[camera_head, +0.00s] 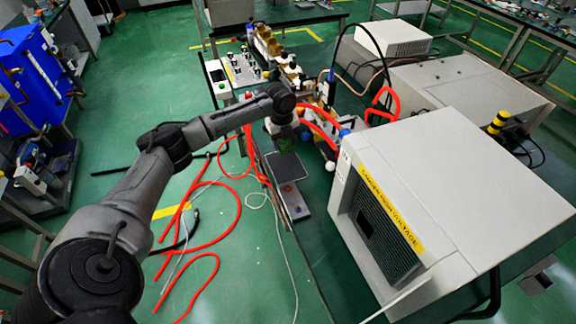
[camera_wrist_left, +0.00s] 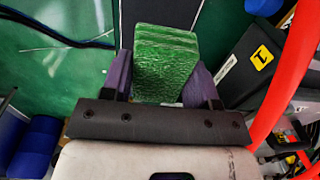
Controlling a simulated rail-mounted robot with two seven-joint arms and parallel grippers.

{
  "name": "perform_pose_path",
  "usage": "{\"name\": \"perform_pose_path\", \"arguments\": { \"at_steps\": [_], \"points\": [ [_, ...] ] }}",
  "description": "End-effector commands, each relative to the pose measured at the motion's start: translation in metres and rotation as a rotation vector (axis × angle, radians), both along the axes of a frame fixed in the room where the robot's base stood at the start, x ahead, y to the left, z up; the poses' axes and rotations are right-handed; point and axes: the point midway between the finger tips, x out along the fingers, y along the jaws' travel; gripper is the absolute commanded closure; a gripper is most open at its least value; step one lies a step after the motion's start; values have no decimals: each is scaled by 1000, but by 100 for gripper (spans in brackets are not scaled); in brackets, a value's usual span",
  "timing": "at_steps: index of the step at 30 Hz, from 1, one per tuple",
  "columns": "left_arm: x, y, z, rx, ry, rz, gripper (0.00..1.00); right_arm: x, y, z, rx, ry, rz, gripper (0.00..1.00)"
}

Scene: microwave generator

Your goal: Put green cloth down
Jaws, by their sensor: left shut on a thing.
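The green cloth (camera_wrist_left: 165,62) shows in the left wrist view as a thick folded block with a wrinkled surface. My left gripper (camera_wrist_left: 160,84) is shut on it, with a purple-grey finger on each side. In the head view my left arm reaches in from the left, and the gripper (camera_head: 284,138) points down near the table's left edge. Only a small green patch of the cloth (camera_head: 287,146) shows there, above a dark flat plate (camera_head: 287,167). I cannot tell whether the cloth touches anything below. My right gripper is not in view.
A large grey high-voltage cabinet (camera_head: 470,180) stands right of the gripper. Red hoses (camera_head: 320,130) loop close to the gripper, and more red hose (camera_head: 235,215) hangs left of the table. A control panel (camera_head: 240,70) and waveguide parts (camera_head: 270,45) stand behind. Green floor lies open at left.

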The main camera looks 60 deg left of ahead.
Motion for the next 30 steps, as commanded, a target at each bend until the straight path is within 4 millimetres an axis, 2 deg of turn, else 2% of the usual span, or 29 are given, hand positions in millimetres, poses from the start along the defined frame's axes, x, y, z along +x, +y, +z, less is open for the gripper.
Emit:
{"name": "perform_pose_path", "arguments": {
  "at_steps": [17, 20, 27, 30],
  "points": [
    [1, -1, -2, 11, 55, -15, 65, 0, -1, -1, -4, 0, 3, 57],
    [1, -1, -13, 10, 55, -15, 65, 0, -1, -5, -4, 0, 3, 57],
    [0, -1, -55, 10, 56, -16, 65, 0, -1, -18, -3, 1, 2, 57],
    [1, -1, -68, 10, 56, -14, 65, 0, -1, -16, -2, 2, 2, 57]
  ]
}}
